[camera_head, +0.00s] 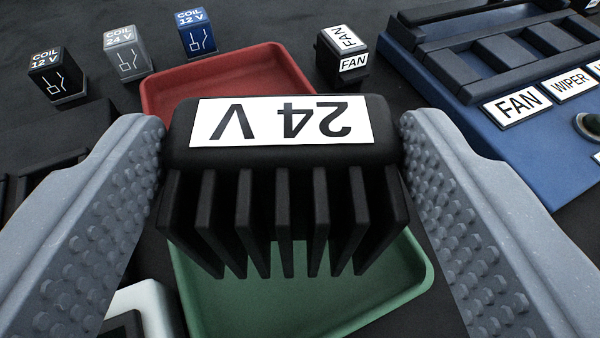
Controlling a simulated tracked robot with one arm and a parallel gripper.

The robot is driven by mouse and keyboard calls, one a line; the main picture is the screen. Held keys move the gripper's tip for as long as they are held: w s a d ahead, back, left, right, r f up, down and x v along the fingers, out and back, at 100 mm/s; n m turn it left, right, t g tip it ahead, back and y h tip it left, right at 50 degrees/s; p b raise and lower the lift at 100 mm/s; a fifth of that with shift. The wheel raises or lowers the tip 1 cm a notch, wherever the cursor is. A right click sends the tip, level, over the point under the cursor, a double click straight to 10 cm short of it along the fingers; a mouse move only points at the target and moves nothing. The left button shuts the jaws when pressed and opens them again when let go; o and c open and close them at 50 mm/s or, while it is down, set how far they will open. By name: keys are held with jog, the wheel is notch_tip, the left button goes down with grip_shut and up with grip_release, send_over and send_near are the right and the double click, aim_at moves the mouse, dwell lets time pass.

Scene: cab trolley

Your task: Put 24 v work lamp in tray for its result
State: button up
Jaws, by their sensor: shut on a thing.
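My gripper (283,140) is shut on the 24 V work lamp (284,155), a black finned block with a white label reading "24 V" upside down. The lamp hangs between the two grey studded fingers, fins toward me. I cannot tell how high the lamp is above the trays. No result label shows on either tray.
Coil blocks stand at the back left: black 12 V (57,76), grey 24 V (127,54) and blue 12 V (196,34). A black FAN block (343,57) stands right of the red tray. A blue panel (510,150) fills the right. A white-edged object (150,305) is at lower left.

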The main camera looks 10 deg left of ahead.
aim_at(286, 256)
notch_tip(286, 256, down, 4)
jog(key=shift+w+r+b, duration=0.15)
jog(key=shift+r+b, duration=0.05)
jog(key=shift+b, duration=0.45)
jog(key=shift+r, duration=0.1)
jog(key=o, duration=1.3)
jog(key=shift+p+v, duration=0.95)
jog(key=shift+v, duration=5.15)
